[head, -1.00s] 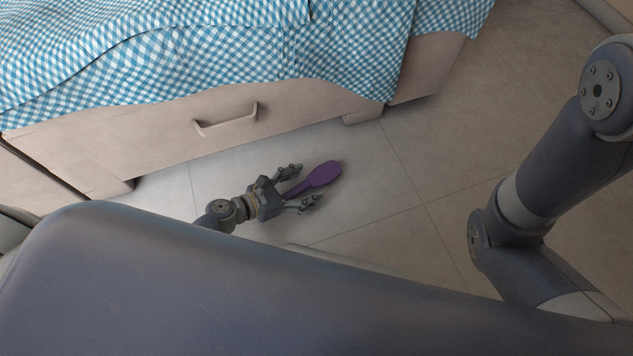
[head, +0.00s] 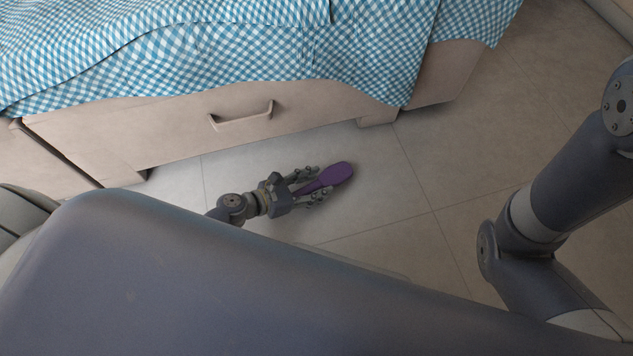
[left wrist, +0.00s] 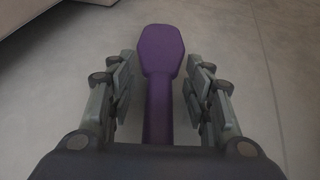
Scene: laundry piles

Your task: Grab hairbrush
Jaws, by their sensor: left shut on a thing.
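A purple hairbrush (head: 337,173) lies on the floor in front of the bed drawer. Its wide head points up and to the right in the head view, away from my wrist. My left gripper (head: 320,182) is low at the floor, shut on the hairbrush with a finger on each side of its handle. In the left wrist view the hairbrush (left wrist: 161,52) runs along the middle between the fingers, head beyond the fingertips. The handle's near end is hidden by the gripper's palm. My right gripper is out of view; only part of that arm shows.
A bed with a blue checked cover (head: 250,50) and a drawer (head: 190,125) with a handle (head: 243,117) stands just beyond the hairbrush. Open tiled floor (head: 420,190) lies to the right.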

